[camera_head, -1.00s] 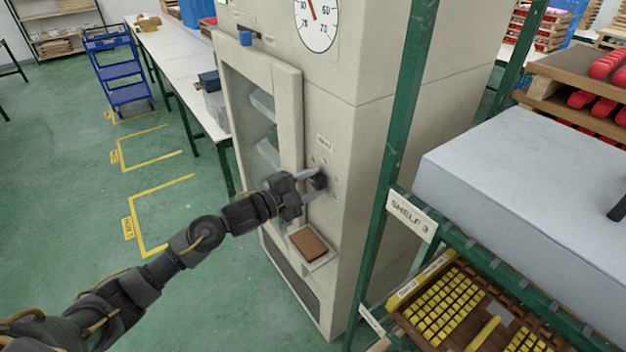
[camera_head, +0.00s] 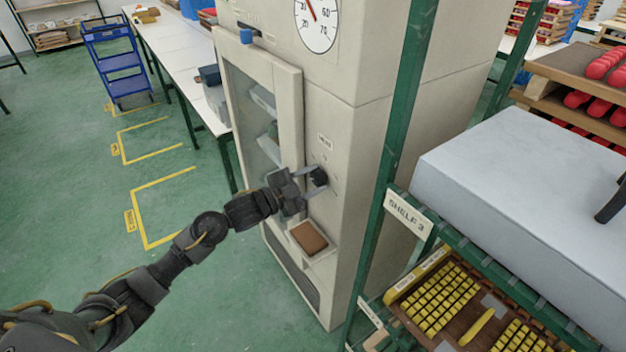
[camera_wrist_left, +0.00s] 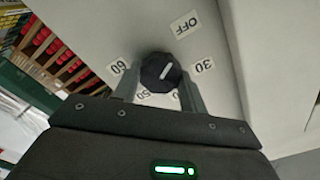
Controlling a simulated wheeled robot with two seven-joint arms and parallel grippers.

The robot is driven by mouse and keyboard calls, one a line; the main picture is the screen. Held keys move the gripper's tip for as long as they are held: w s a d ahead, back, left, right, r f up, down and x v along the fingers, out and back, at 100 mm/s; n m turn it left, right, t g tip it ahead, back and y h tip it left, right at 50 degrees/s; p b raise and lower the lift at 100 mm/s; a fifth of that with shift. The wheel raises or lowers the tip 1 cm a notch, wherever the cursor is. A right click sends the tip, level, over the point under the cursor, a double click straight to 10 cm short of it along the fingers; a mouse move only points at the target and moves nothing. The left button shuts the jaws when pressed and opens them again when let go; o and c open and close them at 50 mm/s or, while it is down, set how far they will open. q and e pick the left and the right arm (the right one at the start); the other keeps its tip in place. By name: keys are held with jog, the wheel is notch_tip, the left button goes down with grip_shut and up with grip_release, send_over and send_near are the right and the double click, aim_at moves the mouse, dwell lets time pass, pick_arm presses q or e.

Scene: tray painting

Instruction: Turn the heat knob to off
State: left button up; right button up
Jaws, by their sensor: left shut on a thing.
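The heat knob (camera_head: 319,176) is a dark knob on the front of the tall beige cabinet (camera_head: 345,140), right of its glass door. In the left wrist view the knob (camera_wrist_left: 161,71) has a white pointer line slanting up and right, roughly toward the OFF label (camera_wrist_left: 185,25). The 30 label (camera_wrist_left: 202,66) is to its right and the 60 label (camera_wrist_left: 118,67) to its left. My left gripper (camera_head: 316,182) is shut on the knob, one finger on each side. A dark part at the right edge may be my right gripper (camera_head: 612,203); its fingers cannot be made out.
A green shelf post (camera_head: 405,110) stands close right of the knob. The rack labelled SHELF 3 (camera_head: 408,213) carries a large pale block (camera_head: 520,180). A brown block (camera_head: 308,237) sits on a small ledge below the knob.

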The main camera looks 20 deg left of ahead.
pick_arm(q)
jog(key=o, duration=1)
jog(key=shift+s+a+f, duration=0.1)
jog(key=shift+s+a, duration=0.1)
jog(key=shift+b+v, duration=2)
jog(key=shift+v, duration=3.15)
